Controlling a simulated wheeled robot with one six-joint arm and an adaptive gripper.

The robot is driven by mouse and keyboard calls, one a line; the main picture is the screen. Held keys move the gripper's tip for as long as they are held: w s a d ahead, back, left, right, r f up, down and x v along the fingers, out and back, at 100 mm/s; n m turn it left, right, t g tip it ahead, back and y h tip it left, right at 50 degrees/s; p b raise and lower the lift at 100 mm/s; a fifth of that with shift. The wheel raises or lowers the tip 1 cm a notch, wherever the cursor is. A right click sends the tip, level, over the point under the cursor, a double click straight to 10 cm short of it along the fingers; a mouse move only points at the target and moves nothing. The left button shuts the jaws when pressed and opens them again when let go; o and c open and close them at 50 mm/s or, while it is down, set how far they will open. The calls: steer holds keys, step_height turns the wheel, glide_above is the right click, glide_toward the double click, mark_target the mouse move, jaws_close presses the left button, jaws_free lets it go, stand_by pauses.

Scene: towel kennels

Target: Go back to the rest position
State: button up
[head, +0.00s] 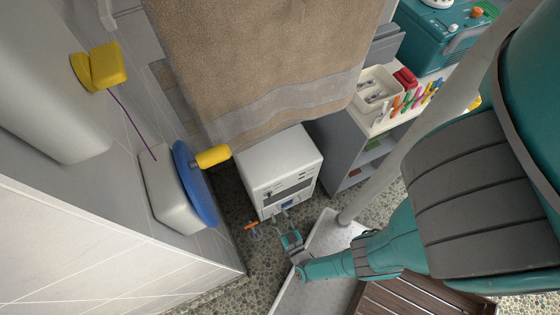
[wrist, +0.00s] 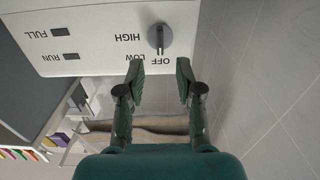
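A white appliance (head: 272,165) with a control panel stands on the pebbled floor in the head view. The wrist view shows its panel (wrist: 85,25) upside down, with a dark grey knob (wrist: 160,38) and the labels HIGH, LOW and OFF. The knob's pointer mark appears to face OFF. My gripper (head: 283,212) is low at the appliance's front in the head view. In the wrist view my gripper (wrist: 161,75) is open, its two fingers apart with nothing between them. The knob lies just beyond the fingertips, apart from them as far as I can tell.
A brown towel (head: 250,60) hangs above the appliance. A blue disc (head: 195,184) with a yellow handle is at left, near a tiled wall. A grey shelf unit (head: 345,150) with a tray and coloured items is at right. A slatted wooden mat (head: 400,299) lies below my arm.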

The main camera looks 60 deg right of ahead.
steer(key=shift+s, duration=0.1)
stand_by(0.6)
steer(key=s+a+r+n+y, duration=0.2)
steer(key=s+r+y, duration=0.1)
steer(key=r, duration=1.1)
steer(key=s+a+r+n+y, duration=0.2)
steer(key=s+a+r+y, duration=0.1)
steer(key=r, duration=1.2)
steer(key=s+a+r+n+y, duration=0.2)
steer(key=s+a+r+y, duration=0.1)
steer(key=r, duration=1.2)
steer(key=s+y, duration=0.1)
steer(key=s, duration=0.1)
steer(key=shift+s+a+r+n, duration=0.2)
steer(key=shift+s+r+n, duration=0.05)
steer(key=shift+s+n, duration=0.05)
